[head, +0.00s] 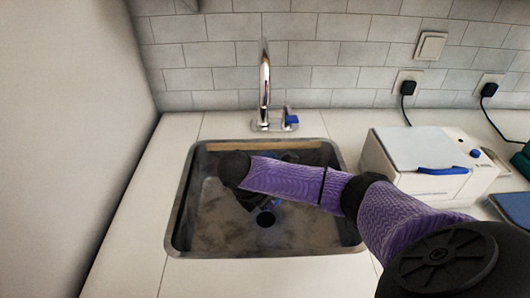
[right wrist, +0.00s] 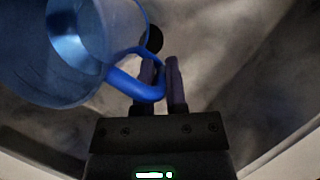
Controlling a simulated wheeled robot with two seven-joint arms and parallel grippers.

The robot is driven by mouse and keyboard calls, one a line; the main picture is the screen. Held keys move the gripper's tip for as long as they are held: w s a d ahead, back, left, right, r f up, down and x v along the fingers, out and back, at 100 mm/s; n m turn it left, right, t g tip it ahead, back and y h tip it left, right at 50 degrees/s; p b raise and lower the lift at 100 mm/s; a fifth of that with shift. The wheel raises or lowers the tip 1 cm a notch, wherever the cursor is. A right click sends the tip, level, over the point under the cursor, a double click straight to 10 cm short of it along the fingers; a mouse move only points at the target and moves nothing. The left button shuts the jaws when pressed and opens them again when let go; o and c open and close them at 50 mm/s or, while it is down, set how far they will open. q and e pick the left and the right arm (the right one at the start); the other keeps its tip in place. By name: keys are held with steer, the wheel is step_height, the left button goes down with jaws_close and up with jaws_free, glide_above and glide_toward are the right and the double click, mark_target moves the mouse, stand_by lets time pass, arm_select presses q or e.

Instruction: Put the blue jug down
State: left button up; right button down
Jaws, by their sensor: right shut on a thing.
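The blue jug (right wrist: 72,50) fills the upper left of the right wrist view; its body looks see-through. My right gripper (right wrist: 163,75) is shut on its blue handle. In the head view my right arm reaches over the sink (head: 178,225), and only a small part of the gripper (head: 250,195) shows under the arm. The jug is mostly hidden there behind the arm. I cannot tell whether the jug touches the sink floor. My left gripper is in neither view.
A chrome tap (head: 264,85) with a blue lever stands behind the sink. A white appliance (head: 425,160) with a blue handle stands right of the sink. Two black plugs sit in wall sockets. The counter left of the sink (head: 150,200) is clear.

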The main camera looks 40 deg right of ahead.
step_height(320, 180, down, 6)
steer(key=shift+f+b, duration=0.1)
steer(key=shift+b, duration=1.15)
steer(key=c, duration=0.7)
jaws_free()
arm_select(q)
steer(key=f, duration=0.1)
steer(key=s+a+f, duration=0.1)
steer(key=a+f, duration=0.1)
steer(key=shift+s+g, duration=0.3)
arm_select(e)
steer(key=shift+o, duration=0.2)
steer(key=shift+a+r+p, duration=0.1)
steer(key=shift+r+p, duration=0.25)
steer(key=shift+r, duration=0.1)
arm_select(q)
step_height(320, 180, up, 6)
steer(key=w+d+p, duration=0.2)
steer(key=p, duration=0.3)
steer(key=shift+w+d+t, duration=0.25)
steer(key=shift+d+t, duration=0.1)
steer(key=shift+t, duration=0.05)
arm_select(e)
steer(key=v, duration=1.1)
